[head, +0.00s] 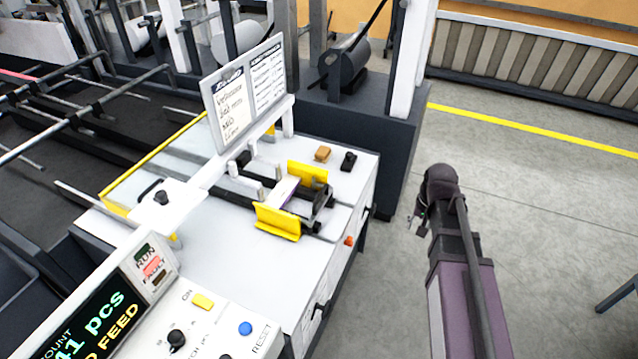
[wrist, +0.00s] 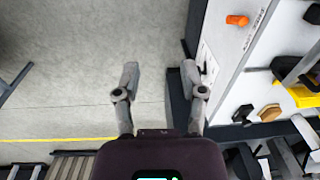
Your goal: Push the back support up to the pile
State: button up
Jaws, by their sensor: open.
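A small flat pile (head: 284,191), white with a purple edge, lies on the white machine table (head: 225,255) between two yellow guides. A dark bracket (head: 322,202), seemingly the back support, stands at the right end of the pile, towards the table's right edge. How wide any gap between them is, I cannot tell. In the wrist view, part of a dark bracket (wrist: 290,68) shows at the right edge. My gripper (wrist: 160,88) is open and empty over the floor, beside the table. In the head view my wrist is right of the table and the fingers are hardly visible.
Yellow guides (head: 278,221) and (head: 307,173) flank the pile. A brown block (head: 322,154) and a black piece (head: 348,161) sit behind them. A sign (head: 245,92) stands over the table. Floor (head: 540,220) to the right is clear.

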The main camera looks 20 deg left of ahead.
jog(key=w+a+r+p, duration=0.3)
jog(key=a, duration=0.5)
jog(key=w+a+r+p, duration=0.2)
jog(key=w+a+r, duration=0.15)
jog(key=a, duration=0.45)
notch_tip(320, 180, up, 4)
jog(key=y+p, duration=0.1)
jog(key=p, duration=0.2)
send_over(320, 194)
jog(key=d, duration=0.3)
jog(key=shift+f, duration=0.25)
jog(key=shift+f, duration=0.15)
jog(key=a+f+b, duration=0.1)
jog(key=f+b, duration=0.7)
jog(key=a+f+b, duration=0.1)
jog(key=f+b, duration=0.4)
jog(key=shift+a+f, duration=0.1)
jog(key=shift+a, duration=0.25)
grip_shut()
